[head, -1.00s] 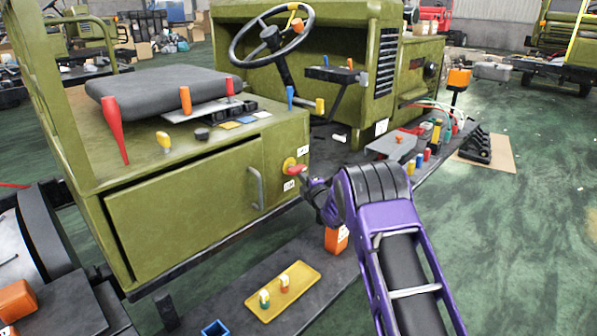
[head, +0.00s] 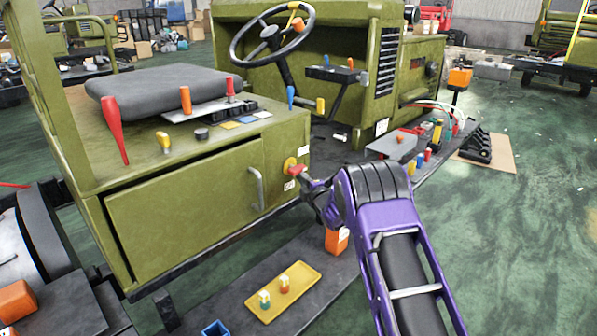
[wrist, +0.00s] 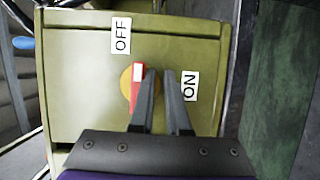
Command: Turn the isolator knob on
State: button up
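The isolator knob is a red handle with a white end (wrist: 137,88) on a yellow round plate (wrist: 126,82), on the green cabinet's end face. It also shows in the head view (head: 297,169). In the wrist view its white end points up towards the OFF label (wrist: 121,35); the ON label (wrist: 190,86) is to the right. My gripper (wrist: 159,72) is in front of the plate, its fingers a narrow gap apart with nothing visible between them. The handle lies left of the left finger, which partly covers it; I cannot tell whether they touch.
The green cabinet (head: 190,205) has a grey door handle (head: 256,188) left of the knob. Below is a dark platform with a yellow tray (head: 262,311) and an orange box (head: 337,240). A side shelf with coloured parts is behind my arm. Open floor lies to the right.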

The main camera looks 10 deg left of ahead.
jog(key=f+v, duration=0.1)
jog(key=v, duration=1.9)
jog(key=shift+r, duration=0.4)
dwell(0.6)
jog(key=shift+d, duration=0.1)
jog(key=f+v, duration=0.1)
jog(key=v, duration=1.6)
jog(key=shift+s+r, duration=0.2)
jog(key=shift+r, duration=0.15)
